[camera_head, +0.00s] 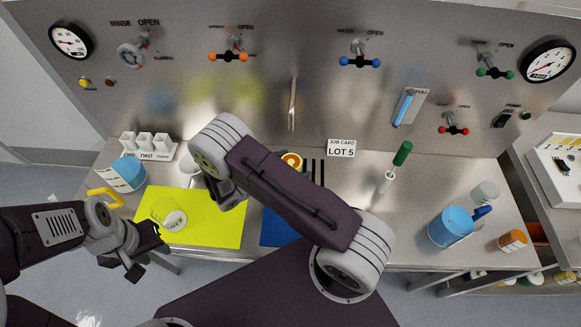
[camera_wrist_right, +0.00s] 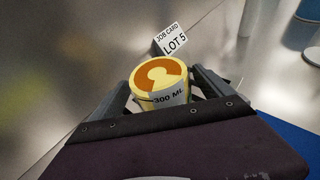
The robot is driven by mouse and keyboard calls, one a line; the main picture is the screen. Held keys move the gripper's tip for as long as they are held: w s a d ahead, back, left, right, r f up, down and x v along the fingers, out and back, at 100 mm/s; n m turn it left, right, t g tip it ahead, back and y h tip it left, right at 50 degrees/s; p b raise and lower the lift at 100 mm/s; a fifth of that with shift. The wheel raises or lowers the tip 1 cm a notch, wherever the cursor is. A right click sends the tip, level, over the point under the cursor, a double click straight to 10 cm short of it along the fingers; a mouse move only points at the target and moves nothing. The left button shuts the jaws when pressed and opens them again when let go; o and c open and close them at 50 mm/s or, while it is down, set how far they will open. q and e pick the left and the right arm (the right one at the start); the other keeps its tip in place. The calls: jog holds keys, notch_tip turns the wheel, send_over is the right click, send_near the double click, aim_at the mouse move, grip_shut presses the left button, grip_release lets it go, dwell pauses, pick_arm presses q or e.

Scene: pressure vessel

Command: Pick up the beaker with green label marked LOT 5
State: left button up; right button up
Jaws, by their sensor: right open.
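A job card (camera_head: 341,148) reading LOT 5 stands at the back of the bench; it also shows in the right wrist view (camera_wrist_right: 170,40). I cannot make out a green label on any vessel. A small yellow container with an orange ring on top (camera_head: 291,160) stands at the back, partly hidden by my right arm. In the right wrist view this container (camera_wrist_right: 160,82) carries a white 300 ML label and lies between the fingers of my open right gripper (camera_wrist_right: 163,92). Its fingertips are hidden in the head view. My left gripper (camera_head: 147,252) is open and empty at the bench's front edge.
A clear beaker with a round white label (camera_head: 170,214) stands on the yellow mat (camera_head: 222,226). A blue beaker (camera_head: 127,173) is at the left, a blue jug (camera_head: 448,228) and orange jar (camera_head: 512,240) at the right. A green-handled tool (camera_head: 402,154) stands upright.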

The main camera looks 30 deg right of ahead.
jog(key=shift+x, duration=1.3)
jog(key=shift+s+r, duration=0.1)
jog(key=shift+s, duration=0.05)
jog(key=c, duration=1.6)
jog(key=shift+r, duration=0.1)
